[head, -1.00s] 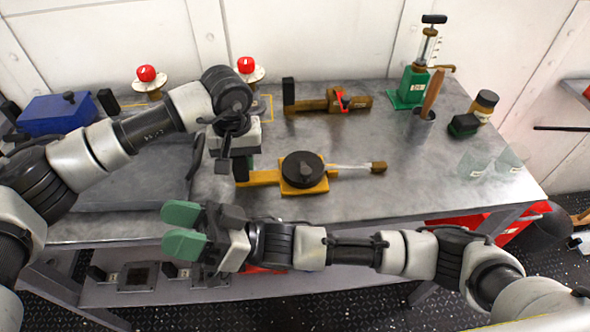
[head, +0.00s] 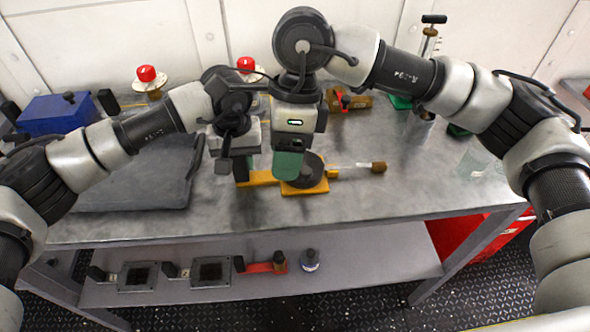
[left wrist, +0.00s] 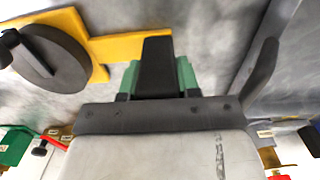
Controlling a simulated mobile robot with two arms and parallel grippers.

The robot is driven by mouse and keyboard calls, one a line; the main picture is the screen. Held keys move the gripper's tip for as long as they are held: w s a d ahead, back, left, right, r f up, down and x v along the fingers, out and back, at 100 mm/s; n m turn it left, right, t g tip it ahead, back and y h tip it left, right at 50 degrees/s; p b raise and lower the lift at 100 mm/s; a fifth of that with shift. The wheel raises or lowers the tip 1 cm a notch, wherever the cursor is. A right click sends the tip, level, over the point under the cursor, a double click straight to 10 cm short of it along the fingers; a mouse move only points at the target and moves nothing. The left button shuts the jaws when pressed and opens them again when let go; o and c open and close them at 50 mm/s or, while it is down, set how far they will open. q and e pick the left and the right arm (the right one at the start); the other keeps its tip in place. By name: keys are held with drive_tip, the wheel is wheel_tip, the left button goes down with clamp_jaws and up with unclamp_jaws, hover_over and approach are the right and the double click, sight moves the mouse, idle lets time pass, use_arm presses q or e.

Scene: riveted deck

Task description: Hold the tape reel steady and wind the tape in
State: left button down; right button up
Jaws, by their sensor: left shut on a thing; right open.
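The tape reel has a yellow frame (head: 260,178), a dark round drum (head: 312,170) and a black handle (left wrist: 156,68) at its left end. A pale strip of tape (head: 346,168) runs out to the right, ending in a brown tab (head: 378,167). My left gripper (head: 240,168) is shut on the handle; the left wrist view shows its green fingers (left wrist: 157,76) on both sides of it. My right gripper (head: 288,164) points down at the drum's left part, open. It hides part of the drum and its crank; I cannot tell whether it touches them.
A dark tray-like board (head: 135,182) lies at the left of the metal table. A blue box (head: 57,114) and red-topped valves (head: 146,74) stand behind. A brown tool (head: 350,102) lies behind the reel, partly hidden. The table front is clear.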

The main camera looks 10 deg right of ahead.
sight(306, 170)
drive_tip(key=w+d+t+h, duration=0.2)
drive_tip(key=w+d+t, duration=0.1)
drive_tip(key=w+d, duration=0.15)
drive_tip(key=shift+n, duration=0.3)
drive_tip(key=f, duration=0.7)
drive_tip(key=w+f, duration=0.1)
drive_tip(key=f, duration=0.3)
drive_tip(key=shift+a, duration=0.2)
